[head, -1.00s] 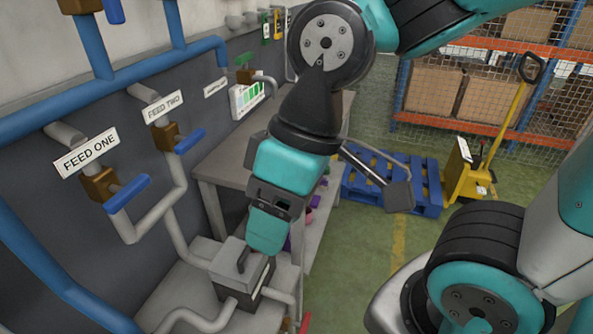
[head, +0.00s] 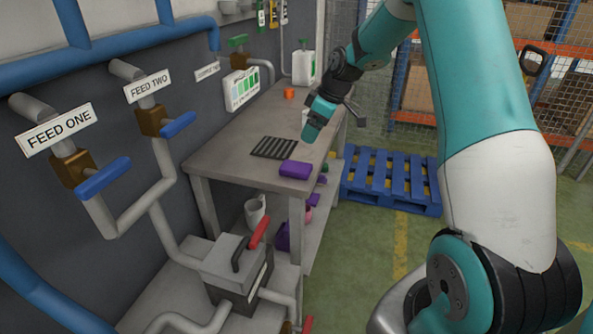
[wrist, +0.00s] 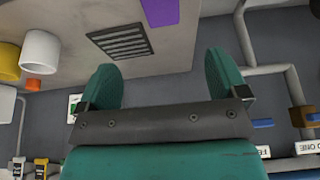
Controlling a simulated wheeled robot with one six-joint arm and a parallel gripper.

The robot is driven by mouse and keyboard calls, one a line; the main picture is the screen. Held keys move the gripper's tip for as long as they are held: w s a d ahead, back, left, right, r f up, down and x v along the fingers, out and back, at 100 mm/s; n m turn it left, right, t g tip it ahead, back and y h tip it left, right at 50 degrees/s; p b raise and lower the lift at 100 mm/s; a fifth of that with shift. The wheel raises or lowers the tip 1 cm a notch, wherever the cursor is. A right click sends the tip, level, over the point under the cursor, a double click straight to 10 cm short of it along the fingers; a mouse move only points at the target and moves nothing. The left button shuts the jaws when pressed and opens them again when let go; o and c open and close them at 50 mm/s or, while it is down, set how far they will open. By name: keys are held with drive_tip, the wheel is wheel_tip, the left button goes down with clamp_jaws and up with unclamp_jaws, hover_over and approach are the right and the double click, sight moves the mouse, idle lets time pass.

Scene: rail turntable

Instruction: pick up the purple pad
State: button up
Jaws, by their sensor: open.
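The purple pad (head: 296,169) lies flat on the grey workbench (head: 215,158), near its front edge, beside a dark slotted grate (head: 274,148). The wrist view shows part of the pad (wrist: 160,11) at its top edge, cut off by the frame. My gripper (head: 312,136) is in the air above the bench, behind and a little right of the pad in the head view, apart from it. In the wrist view my gripper's two teal fingers (wrist: 167,80) stand wide apart with nothing between them.
An orange cup (head: 289,93) and a white jug (head: 304,64) stand at the bench's far end. A lower shelf holds a white pitcher (head: 255,212) and purple items. Pipes with blue-handled valves (head: 178,124) line the left wall. A blue pallet (head: 390,180) lies beyond the bench.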

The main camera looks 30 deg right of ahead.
drive_tip(key=p, duration=0.2)
hover_over(293, 165)
drive_tip(key=s+d, duration=0.2)
drive_tip(key=f, duration=0.8)
drive_tip(key=shift+w+a, duration=0.1)
drive_tip(key=shift+a, duration=0.1)
drive_tip(key=p+x, duration=0.2)
drive_tip(key=x, duration=0.3)
drive_tip(key=shift+w+a, duration=0.1)
drive_tip(key=shift+a, duration=0.05)
drive_tip(key=shift+w+f, duration=0.1)
drive_tip(key=shift+f, duration=0.05)
drive_tip(key=shift+f+b, duration=0.2)
drive_tip(key=shift+b, duration=0.15)
drive_tip(key=c, duration=1)
